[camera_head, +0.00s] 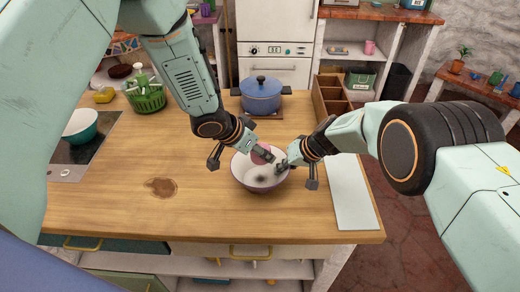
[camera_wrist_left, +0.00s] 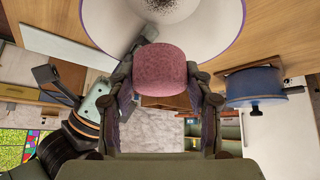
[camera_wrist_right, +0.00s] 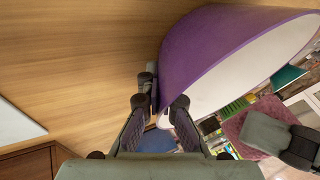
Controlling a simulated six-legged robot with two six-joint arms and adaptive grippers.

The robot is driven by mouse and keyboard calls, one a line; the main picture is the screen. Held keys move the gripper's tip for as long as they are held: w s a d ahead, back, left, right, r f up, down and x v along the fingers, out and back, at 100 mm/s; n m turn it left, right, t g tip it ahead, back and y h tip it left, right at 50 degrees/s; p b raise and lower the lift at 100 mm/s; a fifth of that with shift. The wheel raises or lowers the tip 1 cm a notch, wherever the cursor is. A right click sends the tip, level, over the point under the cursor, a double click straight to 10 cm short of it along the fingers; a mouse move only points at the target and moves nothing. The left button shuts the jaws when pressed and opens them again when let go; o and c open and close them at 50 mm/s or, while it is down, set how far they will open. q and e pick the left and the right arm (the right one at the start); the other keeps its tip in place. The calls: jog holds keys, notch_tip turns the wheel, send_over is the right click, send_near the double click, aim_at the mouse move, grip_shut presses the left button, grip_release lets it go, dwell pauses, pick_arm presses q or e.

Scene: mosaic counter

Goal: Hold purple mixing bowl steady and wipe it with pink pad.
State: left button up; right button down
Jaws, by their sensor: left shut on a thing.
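The purple mixing bowl (camera_head: 247,182), white inside, stands upright on the wooden counter, with a dark speckled smudge (camera_head: 261,179) on its inner bottom. My left gripper (camera_head: 268,155) is shut on the pink pad (camera_wrist_left: 162,70) and holds it over the far part of the bowl. In the left wrist view the smudge (camera_wrist_left: 166,8) lies beyond the pad. My right gripper (camera_wrist_right: 163,100) is at the bowl's right rim, its fingers apart, with the purple wall (camera_wrist_right: 190,50) between or just beside them. Whether they touch the wall is unclear.
A blue lidded pot (camera_head: 262,98) stands behind the bowl. A wooden divided box (camera_head: 330,98) and a pale board (camera_head: 352,192) are at the right. A green basket (camera_head: 147,98) and a teal bowl (camera_head: 80,127) are at the left. The front counter is clear except for a brown stain (camera_head: 161,188).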

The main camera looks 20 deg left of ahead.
dwell(0.5)
pick_arm(q)
jog(key=shift+s+a, duration=0.25)
jog(key=shift+a, duration=0.25)
jog(key=shift+f, duration=0.15)
